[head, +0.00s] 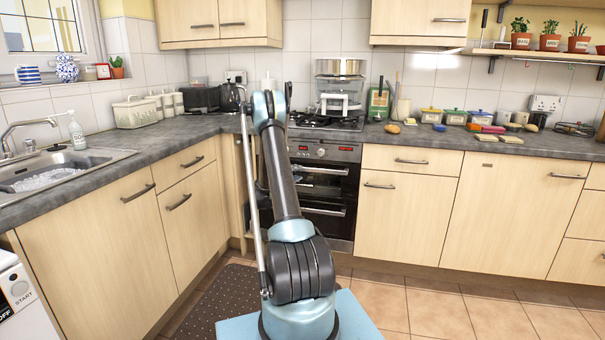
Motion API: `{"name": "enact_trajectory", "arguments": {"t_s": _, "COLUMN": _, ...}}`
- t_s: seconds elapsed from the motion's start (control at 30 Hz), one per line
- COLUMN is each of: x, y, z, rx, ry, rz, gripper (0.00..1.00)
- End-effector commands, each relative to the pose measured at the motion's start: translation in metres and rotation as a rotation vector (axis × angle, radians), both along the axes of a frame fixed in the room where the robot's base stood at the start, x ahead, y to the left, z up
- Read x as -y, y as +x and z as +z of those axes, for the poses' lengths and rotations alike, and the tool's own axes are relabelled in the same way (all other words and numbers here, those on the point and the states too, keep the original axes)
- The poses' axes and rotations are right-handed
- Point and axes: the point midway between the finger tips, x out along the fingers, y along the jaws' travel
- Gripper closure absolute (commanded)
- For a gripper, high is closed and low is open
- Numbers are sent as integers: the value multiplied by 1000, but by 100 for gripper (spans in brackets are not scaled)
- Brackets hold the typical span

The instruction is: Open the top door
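The oven (324,150) is built in under the hob, in the middle of the head view. Its upper door (320,185) has dark glass and a silver bar handle, and looks shut. A lower dark door (328,222) with its own bar handle is below it. My arm rises in front and covers the left part of both doors. Wall cupboard doors (420,18) at the top of the view, right of the hob, and more (185,12) to the left also look shut. My gripper cannot be made out.
A pot on a white appliance (340,85) stands on the hob. The worktop (420,138) carries jars, a toaster (201,99) and several small items. The sink (55,175) is at left. Tiled floor (440,310) is clear at right; a dark mat (215,300) lies at left.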

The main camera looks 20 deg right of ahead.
Motion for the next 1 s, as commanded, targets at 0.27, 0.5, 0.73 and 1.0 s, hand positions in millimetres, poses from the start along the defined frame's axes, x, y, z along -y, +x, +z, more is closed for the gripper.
{"name": "enact_trajectory", "arguments": {"t_s": 0.27, "x": 39, "y": 25, "z": 0, "rx": 0, "ry": 0, "rz": -1, "gripper": 60}}
{"name": "enact_trajectory", "arguments": {"t_s": 0.5, "x": 56, "y": 37, "z": 0, "rx": 0, "ry": 0, "rz": -1, "gripper": 60}}
{"name": "enact_trajectory", "arguments": {"t_s": 0.73, "x": 58, "y": 38, "z": 0, "rx": 0, "ry": 0, "rz": 0, "gripper": 60}}
{"name": "enact_trajectory", "arguments": {"t_s": 1.0, "x": 58, "y": 38, "z": 0, "rx": 0, "ry": 0, "rz": 0, "gripper": 94}}
